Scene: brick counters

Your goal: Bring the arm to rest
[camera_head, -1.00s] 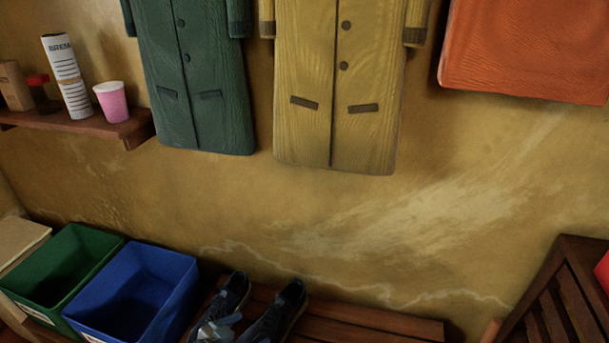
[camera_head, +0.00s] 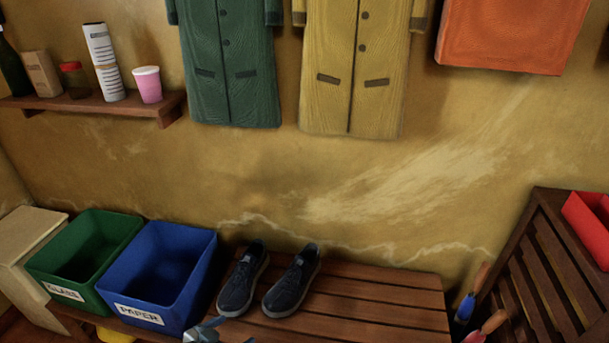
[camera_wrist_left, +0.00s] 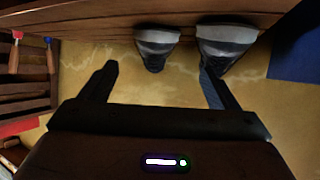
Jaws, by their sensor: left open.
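My left gripper (camera_head: 206,331) shows only in part at the bottom edge of the head view, just below the dark shoes. In the left wrist view its two fingers (camera_wrist_left: 160,82) are spread apart with nothing between them. The pair of dark shoes (camera_head: 291,284) stands on the slatted wooden bench (camera_head: 350,300); in the wrist view the scene is upside down and the shoes (camera_wrist_left: 157,42) lie beyond the fingers. The rest of my left arm is out of the head view. My right gripper is in neither view.
A blue PAPER bin (camera_head: 160,275) and a green GLASS bin (camera_head: 85,260) stand left of the shoes. A slatted wooden rack (camera_head: 545,270) stands right, with hand tools beside it. Coats hang above; a shelf (camera_head: 150,108) holds several items. The bench's right part is clear.

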